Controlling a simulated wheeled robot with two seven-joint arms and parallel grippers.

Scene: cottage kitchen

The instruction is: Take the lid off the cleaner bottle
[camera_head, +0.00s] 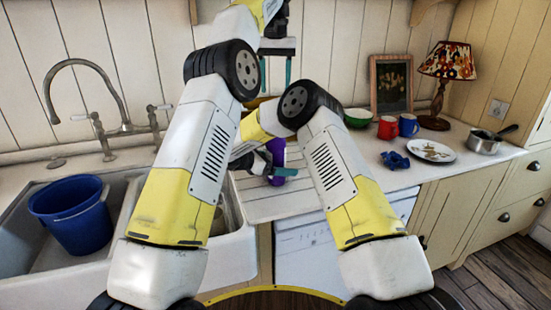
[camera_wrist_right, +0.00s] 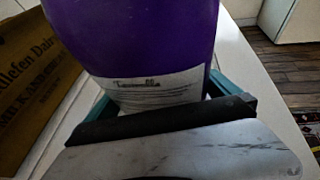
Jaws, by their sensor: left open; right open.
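The purple cleaner bottle (camera_head: 275,151) stands on the white drainboard beside the sink, partly covered by my right arm. It also fills the top of the right wrist view (camera_wrist_right: 140,35), where its white label shows. My right gripper (camera_head: 264,172) is around the bottle, with a teal finger on either side; its jaws are open. My left gripper (camera_head: 275,85) is high above the bottle, pointing down, open and empty. The bottle's top is cut off in the wrist view, and I cannot make out the lid in the head view.
A blue bucket (camera_head: 72,214) stands in the sink at left, below a tap (camera_head: 100,110). A brown box (camera_wrist_right: 35,85) is left of the bottle. Mugs (camera_head: 388,127), a blue cloth (camera_head: 395,160), a plate (camera_head: 431,151), a pan (camera_head: 484,142) and a lamp (camera_head: 447,65) occupy the right counter.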

